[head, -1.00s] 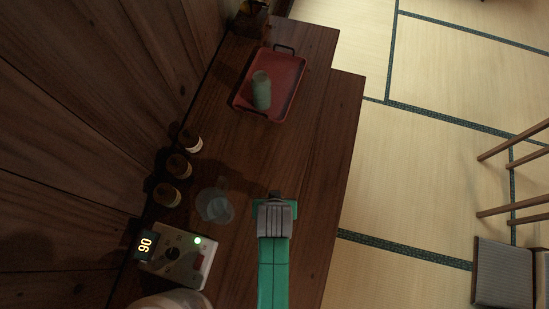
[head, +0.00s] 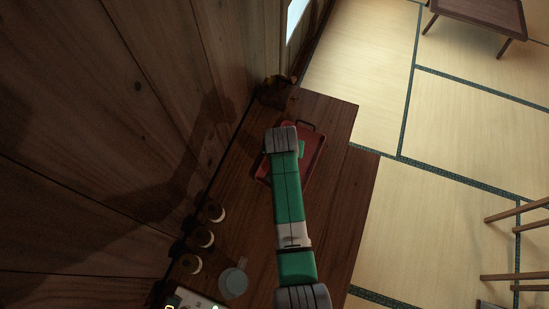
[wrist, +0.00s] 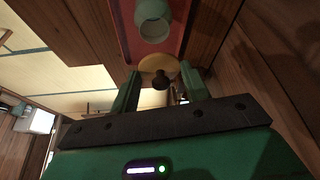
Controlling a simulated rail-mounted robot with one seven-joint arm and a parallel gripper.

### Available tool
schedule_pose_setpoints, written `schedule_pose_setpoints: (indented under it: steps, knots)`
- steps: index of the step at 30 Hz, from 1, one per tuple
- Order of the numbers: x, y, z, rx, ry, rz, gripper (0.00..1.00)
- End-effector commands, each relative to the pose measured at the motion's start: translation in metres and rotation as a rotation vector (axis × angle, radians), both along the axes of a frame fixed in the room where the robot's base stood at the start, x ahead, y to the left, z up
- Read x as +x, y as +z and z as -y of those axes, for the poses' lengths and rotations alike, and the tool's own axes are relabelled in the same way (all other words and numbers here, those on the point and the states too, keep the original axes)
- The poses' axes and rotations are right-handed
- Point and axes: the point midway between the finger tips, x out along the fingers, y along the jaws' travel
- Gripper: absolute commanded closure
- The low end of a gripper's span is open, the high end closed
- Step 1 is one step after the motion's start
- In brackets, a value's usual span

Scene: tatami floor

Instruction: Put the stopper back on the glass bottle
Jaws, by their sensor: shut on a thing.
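The glass bottle (wrist: 153,16) is pale green with an open round mouth, and shows at the top of the wrist view on the red tray (wrist: 178,42). The stopper (wrist: 158,63) is a tan disc with a dark knob. My gripper (wrist: 160,82) is shut on the stopper by its knob, with the disc turned toward the bottle. The stopper appears apart from the bottle's mouth. In the head view my gripper (head: 284,146) is over the tray (head: 316,152), and my arm hides the bottle and stopper.
Several round jars (head: 203,238) stand along the wooden wall. A clear glass jug (head: 233,282) and a device with a display (head: 190,301) are at the near end of the counter. A dark object (head: 278,91) stands at the far end. Tatami floor lies to the right.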

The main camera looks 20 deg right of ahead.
Motion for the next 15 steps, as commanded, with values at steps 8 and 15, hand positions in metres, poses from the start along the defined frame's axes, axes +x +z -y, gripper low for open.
schedule_pose_setpoints:
  steps: [8,15]
  knots:
    - [0.000,-0.005,0.001,0.000,-0.002,0.000,0.75]
    - [0.000,-0.027,0.001,0.000,-0.001,0.000,0.75]
